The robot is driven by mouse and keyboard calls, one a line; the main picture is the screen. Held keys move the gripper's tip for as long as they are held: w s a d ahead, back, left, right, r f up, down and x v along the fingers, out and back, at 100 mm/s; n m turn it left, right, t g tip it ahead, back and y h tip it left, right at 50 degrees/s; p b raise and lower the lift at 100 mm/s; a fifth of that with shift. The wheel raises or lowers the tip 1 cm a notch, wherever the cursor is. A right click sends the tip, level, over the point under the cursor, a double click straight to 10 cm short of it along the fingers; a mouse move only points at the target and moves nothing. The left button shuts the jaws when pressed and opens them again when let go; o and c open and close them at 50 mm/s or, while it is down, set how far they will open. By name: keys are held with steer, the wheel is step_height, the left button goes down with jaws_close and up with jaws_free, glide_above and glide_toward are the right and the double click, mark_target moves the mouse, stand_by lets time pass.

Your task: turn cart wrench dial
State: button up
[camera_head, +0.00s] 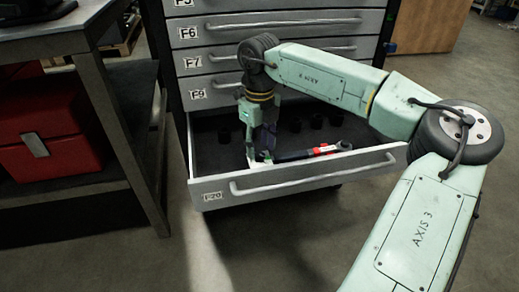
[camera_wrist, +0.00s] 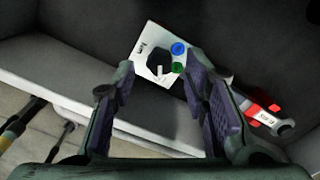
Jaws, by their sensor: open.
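A white panel (camera_wrist: 146,36) in the wrist view carries a black dial knob (camera_wrist: 157,62) with a white pointer, plus a blue button (camera_wrist: 178,49) and a green button (camera_wrist: 178,67). My gripper (camera_wrist: 158,65) is open, its two dark-padded fingers on either side of the knob in the picture. I cannot tell whether they touch it. A wrench (camera_head: 315,152) with a red section lies in the open drawer. In the head view my gripper (camera_head: 256,150) reaches down into the drawer and largely hides the panel.
The open bottom drawer (camera_head: 290,181) has a raised front wall and handle. Several dark round sockets (camera_head: 295,125) stand at its back. Shut drawers (camera_head: 270,55) rise behind. A shelf with a red case (camera_head: 45,135) stands left. Floor in front is clear.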

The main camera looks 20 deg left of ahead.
mark_target(259, 154)
step_height(259, 154, up, 10)
stand_by(0.3)
steer(key=shift+f, duration=0.1)
